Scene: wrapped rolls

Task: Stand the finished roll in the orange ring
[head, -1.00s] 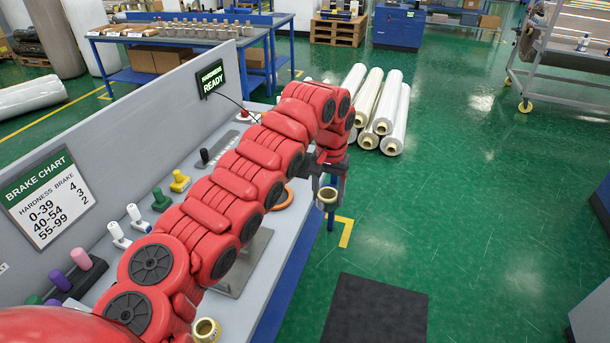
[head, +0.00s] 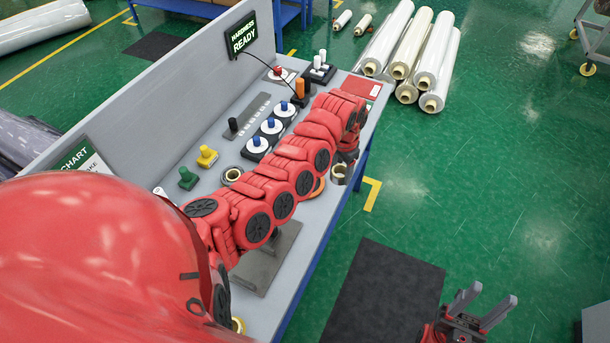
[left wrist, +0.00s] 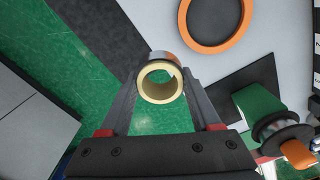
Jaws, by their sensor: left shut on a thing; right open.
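A small roll with a pale yellow core (head: 339,173) is held in my left gripper (head: 345,160). In the left wrist view the roll (left wrist: 143,86) sits between the two fingers, its open core facing the camera. The orange ring (head: 318,189) lies on the bench, mostly hidden behind my left arm in the head view. In the left wrist view the ring (left wrist: 183,22) has a dark centre with nothing standing in it, and the roll is apart from it, to its lower left. My right gripper (head: 487,303) is open and empty over the floor.
The grey bench (head: 305,228) carries blue-knobbed dials (head: 271,126), a green knob (head: 187,178), a yellow one (head: 207,156) and another roll (head: 232,174). A raised panel (head: 150,100) backs it. Large wrapped rolls (head: 412,55) lie on the floor beyond.

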